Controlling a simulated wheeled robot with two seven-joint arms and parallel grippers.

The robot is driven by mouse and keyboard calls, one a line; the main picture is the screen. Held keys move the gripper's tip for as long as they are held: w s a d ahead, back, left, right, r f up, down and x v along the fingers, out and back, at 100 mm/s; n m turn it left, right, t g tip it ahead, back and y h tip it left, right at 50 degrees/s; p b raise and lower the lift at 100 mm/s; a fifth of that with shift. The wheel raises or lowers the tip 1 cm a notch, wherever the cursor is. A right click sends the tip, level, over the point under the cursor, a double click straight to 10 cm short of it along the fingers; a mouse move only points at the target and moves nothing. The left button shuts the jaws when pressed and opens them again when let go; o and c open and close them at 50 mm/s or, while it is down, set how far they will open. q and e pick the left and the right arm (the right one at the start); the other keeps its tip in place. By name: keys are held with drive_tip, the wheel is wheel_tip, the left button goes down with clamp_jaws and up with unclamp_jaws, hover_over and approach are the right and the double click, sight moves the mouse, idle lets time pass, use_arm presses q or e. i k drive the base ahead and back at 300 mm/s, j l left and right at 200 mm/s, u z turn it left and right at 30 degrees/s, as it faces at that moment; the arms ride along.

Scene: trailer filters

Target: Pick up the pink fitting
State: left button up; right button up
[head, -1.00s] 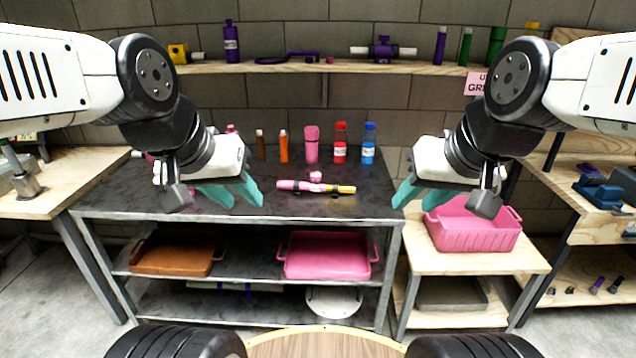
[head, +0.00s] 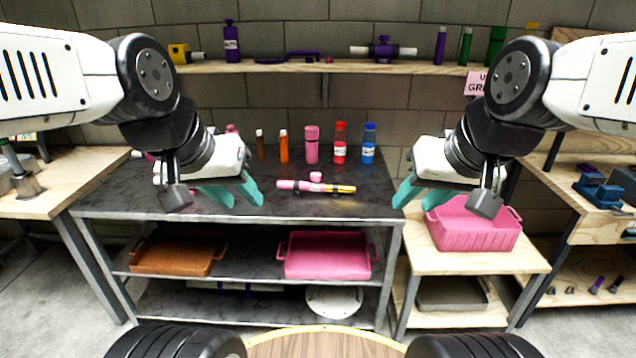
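On the dark table top lies a slim piece with a pink left part (head: 298,186) and a yellow right end (head: 343,189). A small pink cap-like piece (head: 316,177) stands just behind it. I cannot tell for sure which of these pink pieces is the fitting. My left gripper (head: 243,203) is open and empty, with teal fingers, over the table to the left of them. My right gripper (head: 411,204) is open and empty, near the table's right edge, to the right of them. Further pink parts at the table's left are partly hidden behind my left arm.
A pink bottle (head: 312,146), red bottle (head: 340,145), blue bottle (head: 369,144) and orange tube (head: 284,147) stand at the table's back. An orange tray (head: 172,268) and pink tray (head: 328,271) sit below. A pink bin (head: 474,236) stands right. The table's front middle is clear.

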sight(297, 186)
drive_tip(key=i+j, duration=0.15)
drive_tip(key=i, duration=0.45)
drive_tip(key=i+j, duration=0.15)
drive_tip(key=i, duration=0.4)
